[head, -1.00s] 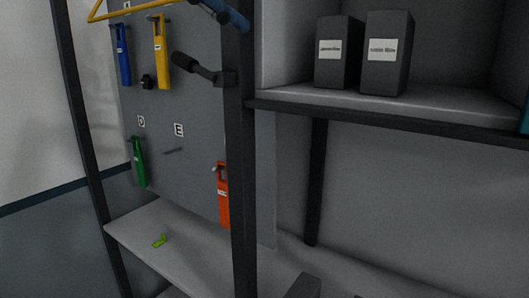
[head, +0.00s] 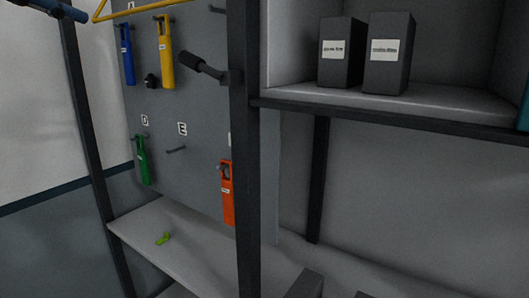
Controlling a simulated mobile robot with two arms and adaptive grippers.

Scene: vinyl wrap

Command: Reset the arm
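Neither of my grippers can be made out in the head view. A dark blue and black rod-like part (head: 48,9) crosses the top left corner, cut off by the frame edge. I cannot tell whether it belongs to my arm or is a separate tool. The grey pegboard (head: 195,105) carries a blue tool (head: 128,55), a yellow tool (head: 166,55), a green tool (head: 143,162) and an orange tool (head: 227,195), each hanging on it. The peg below label E (head: 176,150) is bare.
A dark post (head: 245,150) stands before the board's right side, with a black knobbed arm (head: 203,66) beside it. Two dark labelled boxes (head: 388,55) (head: 340,50) stand on the upper shelf (head: 440,101). A small green piece (head: 162,239) lies on the lower shelf (head: 190,250).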

